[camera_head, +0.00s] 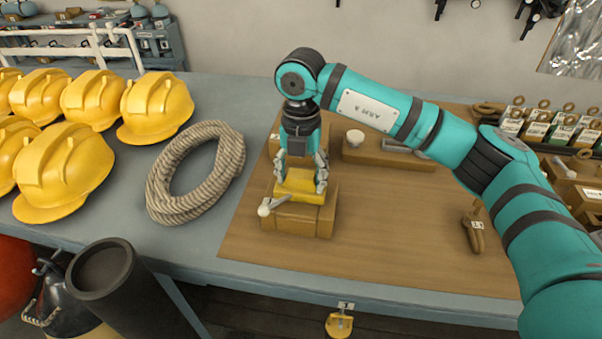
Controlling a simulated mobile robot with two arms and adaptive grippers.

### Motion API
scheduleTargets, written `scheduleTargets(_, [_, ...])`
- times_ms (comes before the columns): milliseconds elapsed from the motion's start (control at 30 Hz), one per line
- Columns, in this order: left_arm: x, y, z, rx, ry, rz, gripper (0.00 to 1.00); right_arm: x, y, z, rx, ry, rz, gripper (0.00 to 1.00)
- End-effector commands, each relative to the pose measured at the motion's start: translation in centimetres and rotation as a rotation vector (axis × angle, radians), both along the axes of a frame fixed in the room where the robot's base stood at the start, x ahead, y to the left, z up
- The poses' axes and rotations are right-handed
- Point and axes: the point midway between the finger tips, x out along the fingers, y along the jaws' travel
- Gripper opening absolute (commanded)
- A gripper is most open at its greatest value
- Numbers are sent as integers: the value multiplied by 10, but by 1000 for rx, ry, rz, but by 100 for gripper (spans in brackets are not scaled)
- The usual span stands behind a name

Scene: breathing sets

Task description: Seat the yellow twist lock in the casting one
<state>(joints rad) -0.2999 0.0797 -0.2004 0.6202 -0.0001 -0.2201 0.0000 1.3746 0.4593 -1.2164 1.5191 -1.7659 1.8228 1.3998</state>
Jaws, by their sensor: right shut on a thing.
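The yellow twist lock (299,192) is at the top of a brown block-shaped casting (297,222) near the front left of the wooden board. A lever with a pale knob sticks out from it to the front left. My right gripper (301,180) points straight down and is shut on the twist lock, one finger on each side. The lock's underside is hidden, so I cannot tell how deep it sits in the casting. I cannot read a number on this casting. My left gripper is not in view.
Another brown block (390,158) with a pale knob and a grey bar lies behind on the board (400,223). A coiled rope (164,190) and yellow helmets (66,172) are at left. A brown shackle-like piece (474,232) lies at right. The board's front middle is clear.

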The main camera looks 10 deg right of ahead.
Motion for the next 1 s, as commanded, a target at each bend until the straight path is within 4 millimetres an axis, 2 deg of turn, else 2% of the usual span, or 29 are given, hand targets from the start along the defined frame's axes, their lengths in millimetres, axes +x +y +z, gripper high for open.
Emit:
scheduleTargets(133, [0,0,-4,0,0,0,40,0,0,-3,1,-2,0,6])
scheduleTargets(167, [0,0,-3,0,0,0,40,0,0,-3,1,-3,0,65])
scheduleTargets(367, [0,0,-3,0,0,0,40,0,0,-3,1,-1,0,91])
scheduleTargets(600, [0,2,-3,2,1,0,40,0,0,-4,-1,2,0,92])
scheduleTargets(733, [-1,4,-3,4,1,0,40,0,0,1,-1,-1,0,92])
scheduleTargets(867, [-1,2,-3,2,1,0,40,1,0,20,1,-3,0,92])
scheduleTargets(1000, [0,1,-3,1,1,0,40,1,0,51,0,-4,0,92])
